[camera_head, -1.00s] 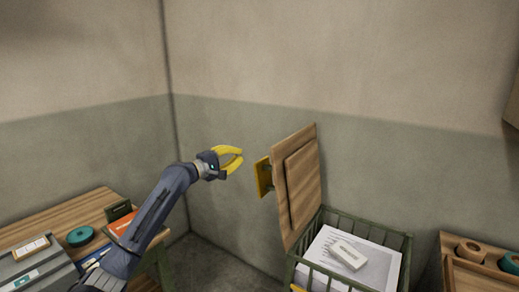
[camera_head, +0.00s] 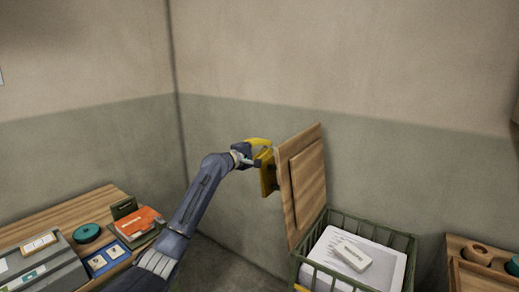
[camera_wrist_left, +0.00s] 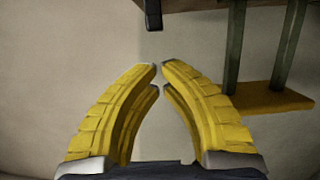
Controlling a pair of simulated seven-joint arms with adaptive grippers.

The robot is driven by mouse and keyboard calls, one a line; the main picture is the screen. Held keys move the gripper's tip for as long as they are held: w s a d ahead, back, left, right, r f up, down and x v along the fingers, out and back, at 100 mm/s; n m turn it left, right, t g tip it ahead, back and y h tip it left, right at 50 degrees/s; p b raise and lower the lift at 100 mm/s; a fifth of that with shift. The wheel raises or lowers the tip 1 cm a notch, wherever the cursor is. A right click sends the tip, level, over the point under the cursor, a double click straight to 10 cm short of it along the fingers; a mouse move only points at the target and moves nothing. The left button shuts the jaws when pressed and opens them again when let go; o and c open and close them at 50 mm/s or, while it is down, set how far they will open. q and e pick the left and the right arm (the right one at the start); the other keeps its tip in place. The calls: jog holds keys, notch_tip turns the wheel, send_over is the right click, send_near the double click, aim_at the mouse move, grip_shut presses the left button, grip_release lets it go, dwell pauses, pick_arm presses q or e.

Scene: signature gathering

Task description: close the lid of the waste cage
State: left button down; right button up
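The waste cage (camera_head: 412,252) is a green barred bin at the lower right. Its wooden lid (camera_head: 306,180) stands upright and open on the cage's left side. A yellow plate (camera_head: 267,173) on short green posts sticks out from the lid's left face. My left gripper (camera_head: 268,147), with yellow curved fingers, is beside the top of this plate and overlaps it in the head view. In the left wrist view the fingertips (camera_wrist_left: 160,66) nearly meet, with nothing between them. The plate (camera_wrist_left: 268,103) is right of the fingers there; contact cannot be told. My right gripper is out of view.
White papers and a pale object (camera_head: 350,254) lie inside the cage. A wooden table (camera_head: 70,215) at left bears a grey case, a green roll and an orange book (camera_head: 139,222). Another wooden table (camera_head: 455,243) stands right of the cage. A wall is close behind.

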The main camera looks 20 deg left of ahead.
pick_arm(q)
jog(key=shift+s+d+r, duration=0.15)
jog(key=shift+s+d, duration=0.05)
jog(key=shift+d, duration=0.8)
